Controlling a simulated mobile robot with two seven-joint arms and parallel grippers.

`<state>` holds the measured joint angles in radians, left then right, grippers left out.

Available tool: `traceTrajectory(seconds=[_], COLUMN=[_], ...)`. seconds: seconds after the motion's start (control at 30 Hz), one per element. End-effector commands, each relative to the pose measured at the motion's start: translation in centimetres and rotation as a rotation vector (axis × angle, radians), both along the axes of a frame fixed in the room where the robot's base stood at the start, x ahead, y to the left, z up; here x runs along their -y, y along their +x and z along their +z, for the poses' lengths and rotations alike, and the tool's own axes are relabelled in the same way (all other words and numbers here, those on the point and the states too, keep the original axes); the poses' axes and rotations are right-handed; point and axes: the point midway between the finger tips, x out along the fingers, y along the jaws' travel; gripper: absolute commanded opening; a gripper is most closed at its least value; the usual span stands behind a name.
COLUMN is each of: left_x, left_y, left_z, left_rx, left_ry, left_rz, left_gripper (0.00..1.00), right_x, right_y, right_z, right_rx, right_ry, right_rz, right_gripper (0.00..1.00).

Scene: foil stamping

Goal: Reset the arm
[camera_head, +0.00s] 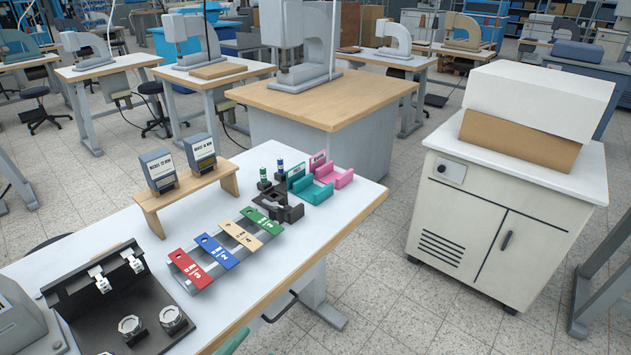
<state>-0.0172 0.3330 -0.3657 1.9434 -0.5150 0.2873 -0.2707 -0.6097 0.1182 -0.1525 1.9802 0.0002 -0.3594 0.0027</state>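Neither of my grippers shows in the head view, and I cannot make out either of my arms. What the grippers hold, if anything, cannot be seen. The white worktable (120,222) runs from the lower left to the middle. On it lies a rack with red (190,268), blue (216,250), tan (240,236) and green (262,221) tags in a row. A black fixture (108,300) with metal clamps and round metal knobs sits at the lower left.
A teal holder (311,189) and a pink holder (333,175) stand at the table's far end beside small dark bottles. A grey machine part (28,325) is cut off at the lower left. A white cabinet (500,230) stands right, across open floor (385,285).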

Motion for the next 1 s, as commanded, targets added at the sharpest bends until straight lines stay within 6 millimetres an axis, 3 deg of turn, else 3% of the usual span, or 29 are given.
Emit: traceTrajectory(seconds=[0.17, 0.3, 0.43, 0.5, 0.63, 1.0], left_x=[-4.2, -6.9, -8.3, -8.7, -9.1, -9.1], left_y=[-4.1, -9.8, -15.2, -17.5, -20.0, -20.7], left_z=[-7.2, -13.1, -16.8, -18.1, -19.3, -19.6], left_rx=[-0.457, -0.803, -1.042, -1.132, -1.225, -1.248], left_ry=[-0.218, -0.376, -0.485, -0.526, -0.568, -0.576], left_rz=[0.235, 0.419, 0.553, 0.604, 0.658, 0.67], left_gripper=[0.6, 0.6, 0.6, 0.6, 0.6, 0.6], right_x=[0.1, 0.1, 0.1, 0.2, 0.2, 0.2], right_y=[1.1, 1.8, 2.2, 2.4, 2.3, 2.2], right_z=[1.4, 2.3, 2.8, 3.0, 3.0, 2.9], right_rx=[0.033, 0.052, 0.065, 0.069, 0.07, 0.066], right_ry=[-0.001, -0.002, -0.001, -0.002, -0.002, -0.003], right_rz=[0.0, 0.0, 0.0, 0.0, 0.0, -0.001], right_gripper=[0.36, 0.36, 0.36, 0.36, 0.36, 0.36])
